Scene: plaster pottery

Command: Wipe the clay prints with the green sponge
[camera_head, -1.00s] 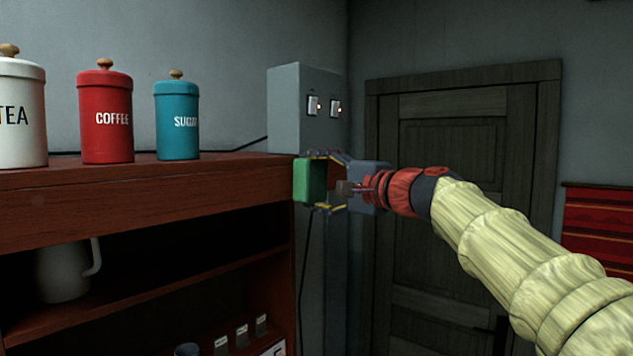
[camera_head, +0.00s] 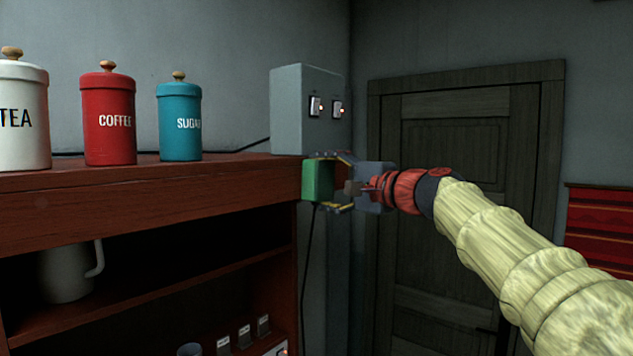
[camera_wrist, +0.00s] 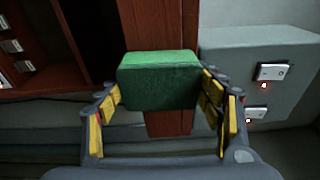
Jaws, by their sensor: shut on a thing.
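The green sponge (camera_head: 318,180) is held in my gripper (camera_head: 330,181), in front of the grey switch box and beside the right end of the wooden shelf. In the wrist view the green sponge (camera_wrist: 160,80) sits between the yellow-padded fingers of my gripper (camera_wrist: 163,100), which are shut on it. Clay prints are not clearly visible in either view.
A red-brown shelf (camera_head: 150,200) carries a white tea canister (camera_head: 22,125), a red coffee canister (camera_head: 109,120) and a blue sugar canister (camera_head: 180,122). A grey box (camera_head: 295,110) with two switches stands behind the sponge. A dark door (camera_head: 450,200) is at right.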

